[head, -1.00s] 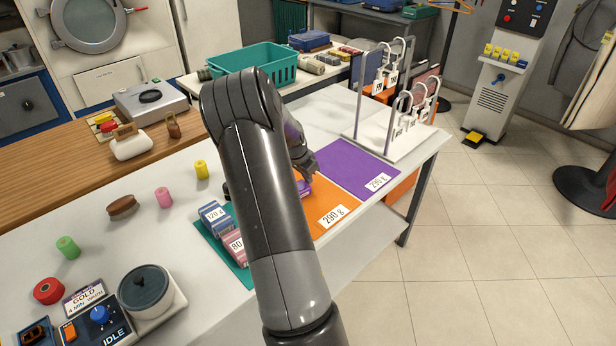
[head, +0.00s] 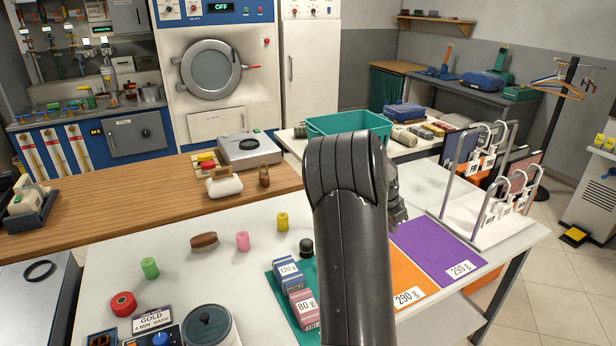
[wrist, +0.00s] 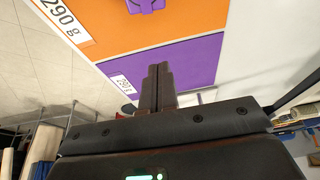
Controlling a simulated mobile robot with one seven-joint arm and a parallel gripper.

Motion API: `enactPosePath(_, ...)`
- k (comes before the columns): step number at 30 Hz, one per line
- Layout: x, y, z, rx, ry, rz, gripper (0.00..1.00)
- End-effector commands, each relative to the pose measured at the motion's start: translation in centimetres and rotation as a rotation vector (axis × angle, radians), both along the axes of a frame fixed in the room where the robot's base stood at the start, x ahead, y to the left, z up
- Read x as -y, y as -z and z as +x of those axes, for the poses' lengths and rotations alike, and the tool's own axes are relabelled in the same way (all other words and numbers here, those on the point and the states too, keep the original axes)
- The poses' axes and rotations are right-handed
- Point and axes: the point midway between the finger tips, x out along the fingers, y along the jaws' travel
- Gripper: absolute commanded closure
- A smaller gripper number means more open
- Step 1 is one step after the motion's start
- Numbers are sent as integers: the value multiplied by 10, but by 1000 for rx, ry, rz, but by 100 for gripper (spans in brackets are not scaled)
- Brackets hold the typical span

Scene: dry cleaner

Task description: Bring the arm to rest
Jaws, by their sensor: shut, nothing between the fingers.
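My gripper (wrist: 158,84) is shut and empty in the wrist view. Its dark fingers lie together in front of the purple mat (wrist: 185,62). Past them, at the top edge, part of a purple thing (wrist: 146,5) lies on the orange mat (wrist: 110,35), apart from the fingers. In the head view my dark arm rises over the white table, and only part of my gripper (head: 397,205) shows to the right of it. The fingertips and the purple thing are hidden there behind my arm. The orange mat (head: 404,277) and the purple mat (head: 430,245) show to the right of my arm.
Blue and pink weight blocks (head: 286,276) stand on the green mat (head: 312,322) just left of my arm. A white rack (head: 500,205) with tall hooks stands at the table's right end. A teal basket (head: 348,123) is behind my arm. Several spools stand at the left.

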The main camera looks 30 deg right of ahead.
Motion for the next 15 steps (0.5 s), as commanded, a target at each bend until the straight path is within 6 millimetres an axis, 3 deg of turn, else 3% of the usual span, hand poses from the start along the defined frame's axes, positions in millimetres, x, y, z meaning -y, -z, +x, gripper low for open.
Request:
enactPosePath(5,-2,-2,0,2,-6,2,100)
enactPosePath(8,-14,-11,1,12,-35,14,100)
enactPosePath(11,-39,-29,0,29,-98,37,100)
enactPosePath(15,-87,-60,-4,59,-231,74,100)
